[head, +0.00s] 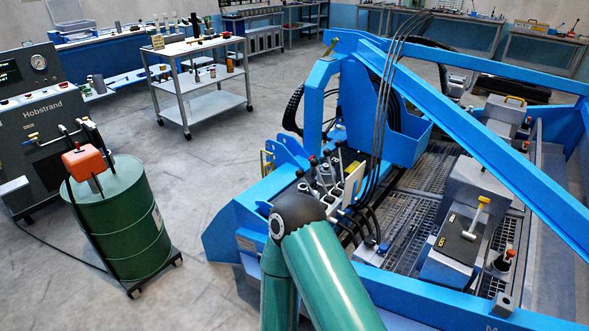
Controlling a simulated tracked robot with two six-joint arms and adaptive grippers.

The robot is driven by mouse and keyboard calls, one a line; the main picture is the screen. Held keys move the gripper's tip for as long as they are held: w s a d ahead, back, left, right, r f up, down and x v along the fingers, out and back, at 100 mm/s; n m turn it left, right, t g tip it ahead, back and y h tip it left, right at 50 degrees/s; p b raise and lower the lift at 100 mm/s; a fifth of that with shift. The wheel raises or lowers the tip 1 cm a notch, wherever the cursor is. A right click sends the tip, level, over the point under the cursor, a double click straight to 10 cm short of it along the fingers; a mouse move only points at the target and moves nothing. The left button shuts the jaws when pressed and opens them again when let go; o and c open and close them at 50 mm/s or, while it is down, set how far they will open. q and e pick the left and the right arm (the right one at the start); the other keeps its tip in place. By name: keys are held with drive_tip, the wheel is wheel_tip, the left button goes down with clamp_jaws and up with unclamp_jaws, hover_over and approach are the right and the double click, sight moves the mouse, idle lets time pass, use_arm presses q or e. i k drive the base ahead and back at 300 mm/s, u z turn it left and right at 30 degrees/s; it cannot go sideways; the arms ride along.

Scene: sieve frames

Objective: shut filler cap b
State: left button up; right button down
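A small round fitting with a red top (507,256) sits just right of the unit. I cannot tell which part, if any, is filler cap b, nor whether a cap is open or shut. My green arm bends in the lower middle and covers part of the frame's front. Neither of my grippers is in view.
A green drum (120,225) with an orange box (84,162) on it stands at the left, beside a dark console (45,112). A grey trolley (205,103) stands behind. Black hoses (385,100) hang over the machine. The floor between drum and machine is clear.

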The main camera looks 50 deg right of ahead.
sight(313, 183)
drive_tip(key=u, duration=0.1)
drive_tip(key=i, duration=1.25)
drive_tip(key=z, duration=1.6)
drive_tip(key=i, duration=0.45)
drive_tip(key=u, duration=0.15)
drive_tip(key=k, duration=0.45)
drive_tip(key=z, duration=0.2)
